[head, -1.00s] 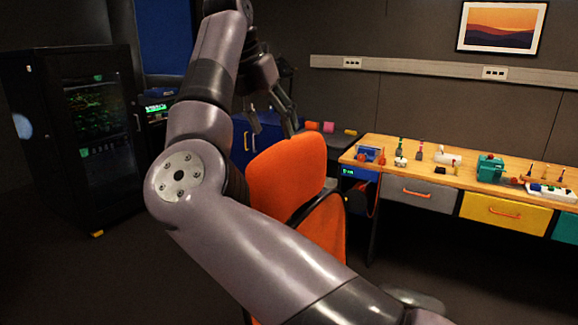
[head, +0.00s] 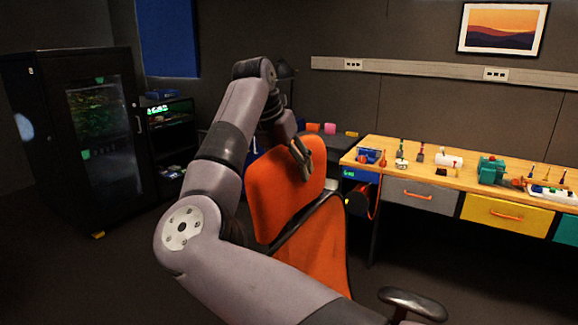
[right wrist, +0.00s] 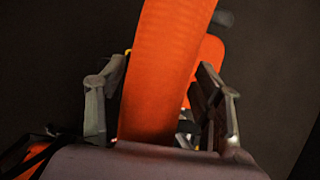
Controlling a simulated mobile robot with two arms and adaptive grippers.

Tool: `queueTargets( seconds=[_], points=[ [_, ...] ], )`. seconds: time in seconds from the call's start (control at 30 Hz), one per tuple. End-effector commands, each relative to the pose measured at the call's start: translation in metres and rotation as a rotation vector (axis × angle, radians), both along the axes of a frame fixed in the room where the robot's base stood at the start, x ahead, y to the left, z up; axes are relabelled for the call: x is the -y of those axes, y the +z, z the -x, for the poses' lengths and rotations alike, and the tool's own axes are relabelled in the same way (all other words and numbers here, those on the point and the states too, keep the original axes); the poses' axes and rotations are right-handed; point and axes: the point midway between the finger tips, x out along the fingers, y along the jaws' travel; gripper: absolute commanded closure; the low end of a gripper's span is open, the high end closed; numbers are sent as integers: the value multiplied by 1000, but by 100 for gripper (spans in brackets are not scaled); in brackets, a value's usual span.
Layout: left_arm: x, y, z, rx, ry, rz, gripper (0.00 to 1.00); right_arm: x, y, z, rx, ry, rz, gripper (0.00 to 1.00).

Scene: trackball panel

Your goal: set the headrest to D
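The orange chair (head: 290,205) stands in the middle of the head view with its back upright. I cannot tell a separate headrest from the upper backrest, and no letter D is readable. My right gripper (head: 301,158) is at the top of the orange back, with one finger in front of it and the other hidden. In the right wrist view the orange padded part (right wrist: 160,70) stands between the two spread fingers of the right gripper (right wrist: 165,66). I cannot tell whether either finger touches it. My left gripper is not in view.
A wooden workbench (head: 430,172) with drawers and several small objects stands to the right. A black glass-door cabinet (head: 75,140) stands at the left, beside a low shelf unit (head: 170,140). The chair's armrest (head: 412,303) sticks out at the lower right. Floor between cabinet and chair is clear.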

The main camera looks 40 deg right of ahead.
Motion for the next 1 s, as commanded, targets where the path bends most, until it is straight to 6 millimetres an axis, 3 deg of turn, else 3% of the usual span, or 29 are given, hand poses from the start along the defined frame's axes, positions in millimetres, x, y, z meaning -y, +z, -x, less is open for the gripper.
queueTargets(
  seconds=[0.87, 1.0],
  points=[
    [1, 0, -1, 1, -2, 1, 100, 0, 1, 0, 0, -1, 0, 99],
    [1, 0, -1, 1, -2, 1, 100, 0, 1, 0, 0, -1, 0, 100]
  ],
)
